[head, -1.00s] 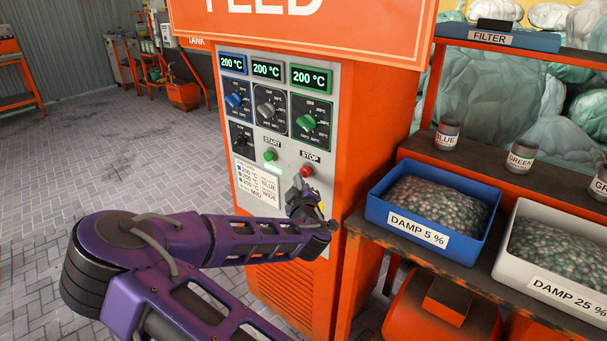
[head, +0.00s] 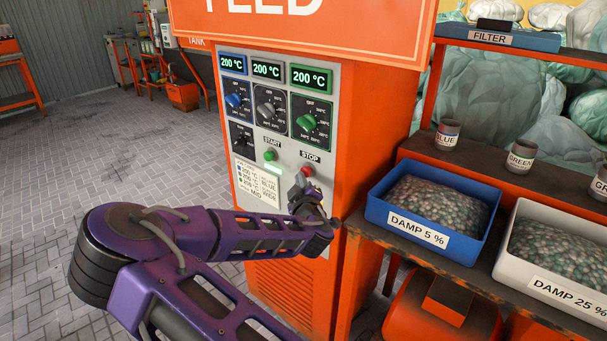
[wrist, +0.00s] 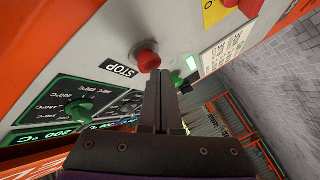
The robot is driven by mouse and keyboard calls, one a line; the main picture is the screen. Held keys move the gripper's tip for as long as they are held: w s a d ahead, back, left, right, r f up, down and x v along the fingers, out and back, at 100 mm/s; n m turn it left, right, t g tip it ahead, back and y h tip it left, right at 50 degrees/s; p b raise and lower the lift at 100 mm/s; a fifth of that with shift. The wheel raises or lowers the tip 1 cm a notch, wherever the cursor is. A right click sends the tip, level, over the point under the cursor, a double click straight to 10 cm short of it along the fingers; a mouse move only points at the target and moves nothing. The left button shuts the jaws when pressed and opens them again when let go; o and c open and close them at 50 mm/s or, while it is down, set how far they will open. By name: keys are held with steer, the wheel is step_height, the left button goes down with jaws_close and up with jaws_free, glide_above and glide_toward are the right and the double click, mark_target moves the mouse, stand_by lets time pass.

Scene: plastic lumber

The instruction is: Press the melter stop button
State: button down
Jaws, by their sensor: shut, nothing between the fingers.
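The red stop button (head: 307,171) sits on the grey panel of the orange melter cabinet, just below the STOP label (head: 310,156). In the wrist view the red button (wrist: 148,58) is right at the tips of my gripper, with the STOP label (wrist: 118,69) beside it. My gripper (head: 302,181) is shut and empty, just below the button in the head view. In the wrist view its closed fingers (wrist: 159,80) point at the button. I cannot tell whether the tips touch it. The green start button (head: 270,155) is to the left.
Three dials and displays reading 200 °C (head: 266,70) are above. A blue DAMP 5 % bin (head: 451,243) and a white DAMP 25 % bin (head: 545,281) stand on a shelf to the right. Another red button on yellow (wrist: 228,4) shows in the wrist view.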

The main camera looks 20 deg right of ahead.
steer(key=shift+w+d, duration=0.1)
steer(key=shift+d, duration=0.1)
stand_by(0.5)
steer(key=shift+s+a, duration=0.55)
steer(key=shift+a, duration=0.2)
steer(key=shift+a, duration=0.1)
steer(key=shift+s+a, duration=0.75)
steer(key=shift+a, duration=0.25)
steer(key=shift+s+a, duration=0.7)
steer(key=shift+a, duration=0.25)
